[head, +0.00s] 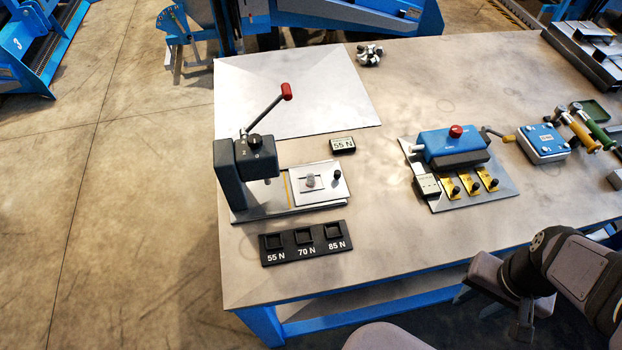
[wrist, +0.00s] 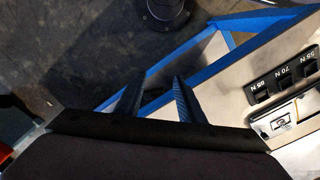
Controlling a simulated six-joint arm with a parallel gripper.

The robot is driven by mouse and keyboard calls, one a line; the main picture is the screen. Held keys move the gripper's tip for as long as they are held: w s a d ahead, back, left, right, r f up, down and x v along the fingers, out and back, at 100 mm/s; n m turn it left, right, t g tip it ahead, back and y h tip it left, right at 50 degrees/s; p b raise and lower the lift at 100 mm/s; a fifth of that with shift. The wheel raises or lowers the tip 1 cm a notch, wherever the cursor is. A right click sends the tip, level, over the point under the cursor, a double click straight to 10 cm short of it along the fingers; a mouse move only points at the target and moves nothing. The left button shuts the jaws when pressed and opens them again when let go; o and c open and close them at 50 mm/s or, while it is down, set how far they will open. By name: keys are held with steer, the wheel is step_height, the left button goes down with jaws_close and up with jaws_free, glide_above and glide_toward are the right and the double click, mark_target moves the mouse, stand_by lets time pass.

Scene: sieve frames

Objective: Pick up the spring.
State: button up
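A small silvery piece (head: 310,181), probably the spring, sits on the pale plate of the lever press; it is too small to make out coils. The same spot shows as a small ring-like shape in the wrist view (wrist: 284,122), at the right edge. My gripper (wrist: 156,92) is open and empty, its two dark fingers apart, with the blue table frame and floor behind them. In the head view my gripper is at the lower right, off the front edge of the table, well away from the press.
The lever press (head: 242,172) has a raised red-tipped handle. In front lies a black three-slot tray (head: 290,255) marked 55 N, 70 N and 85 N. A 55 N display (head: 342,145) stands behind. A blue device (head: 450,147) stands to the right. Bare table (head: 385,225) lies between.

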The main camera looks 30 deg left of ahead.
steer(key=shift+o, duration=0.9)
